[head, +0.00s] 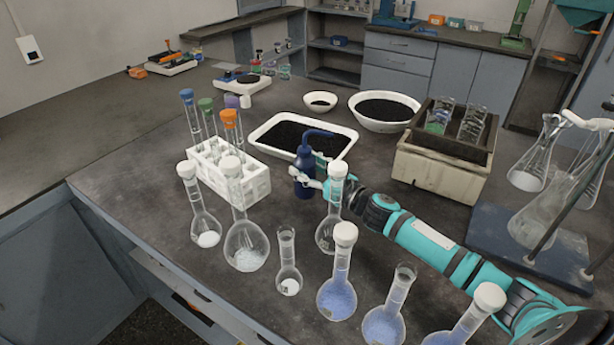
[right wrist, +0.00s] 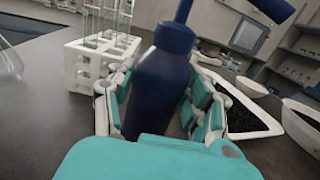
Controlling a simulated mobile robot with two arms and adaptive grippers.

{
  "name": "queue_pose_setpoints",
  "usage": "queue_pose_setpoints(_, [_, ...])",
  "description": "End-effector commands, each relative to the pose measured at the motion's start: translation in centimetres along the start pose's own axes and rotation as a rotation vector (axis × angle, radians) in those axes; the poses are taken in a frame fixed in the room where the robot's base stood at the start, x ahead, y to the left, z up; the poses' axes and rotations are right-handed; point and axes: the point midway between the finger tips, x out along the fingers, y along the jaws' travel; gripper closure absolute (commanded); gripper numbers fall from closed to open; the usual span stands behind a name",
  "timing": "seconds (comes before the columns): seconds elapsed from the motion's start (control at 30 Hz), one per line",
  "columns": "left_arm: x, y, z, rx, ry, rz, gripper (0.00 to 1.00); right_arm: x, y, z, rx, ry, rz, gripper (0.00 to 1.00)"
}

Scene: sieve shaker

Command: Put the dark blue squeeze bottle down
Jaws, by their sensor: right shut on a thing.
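The dark blue squeeze bottle (head: 305,172) stands upright on or just above the dark bench top, right of the white tube rack; its base is partly hidden, so I cannot tell if it touches. My right gripper (head: 310,183) is shut on it, with fingers on both sides of its body. In the right wrist view the bottle (right wrist: 158,85) fills the middle, between the teal finger pads of my right gripper (right wrist: 160,105). Its bent nozzle points to the right there. My left gripper is not in view.
A white tube rack (head: 228,172) is left of the bottle. A white tray of dark grains (head: 345,148) is just behind it. Several glass flasks (head: 338,290) stand in front, close to my right arm. A beige box (head: 432,177) is at right. Small clear bench areas lie between them.

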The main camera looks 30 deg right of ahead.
Motion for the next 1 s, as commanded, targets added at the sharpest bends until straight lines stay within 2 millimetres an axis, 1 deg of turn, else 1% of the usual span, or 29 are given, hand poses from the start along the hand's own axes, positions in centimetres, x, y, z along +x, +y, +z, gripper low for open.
queue_pose_setpoints(0.03, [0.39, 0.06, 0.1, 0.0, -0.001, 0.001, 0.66, -0.02, 0.03, -1.09, 0.005, 0.0, -0.001, 0.57])
queue_pose_setpoints(0.1, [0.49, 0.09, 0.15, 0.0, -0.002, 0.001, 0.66, -0.05, 0.01, -1.67, 0.002, -0.001, -0.001, 0.57])
queue_pose_setpoints(0.33, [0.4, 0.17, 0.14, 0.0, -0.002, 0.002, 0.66, -0.05, 0.0, -1.65, 0.0, -0.002, 0.0, 0.57])
queue_pose_setpoints(0.47, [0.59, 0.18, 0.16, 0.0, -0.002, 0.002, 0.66, -0.07, 0.01, -2.05, 0.0, -0.002, 0.0, 0.57])
queue_pose_setpoints(0.5, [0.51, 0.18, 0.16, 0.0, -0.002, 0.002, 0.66, -0.08, 0.0, -2.03, 0.0, 0.0, 0.0, 0.44])
queue_pose_setpoints(0.63, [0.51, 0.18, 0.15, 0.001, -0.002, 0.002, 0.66, -0.09, 0.01, -2.02, 0.0, 0.0, 0.0, 0.27])
queue_pose_setpoints(0.87, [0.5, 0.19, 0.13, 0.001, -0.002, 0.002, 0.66, -0.08, 0.01, -1.99, 0.0, 0.0, 0.0, 0.26])
queue_pose_setpoints(0.97, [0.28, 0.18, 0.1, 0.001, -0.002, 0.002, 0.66, -0.07, 0.0, -1.55, 0.0, 0.0, 0.0, 0.26])
queue_pose_setpoints(1.0, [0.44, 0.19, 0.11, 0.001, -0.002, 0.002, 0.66, -0.42, 0.01, -1.83, 0.001, 0.001, 0.0, 0.26])
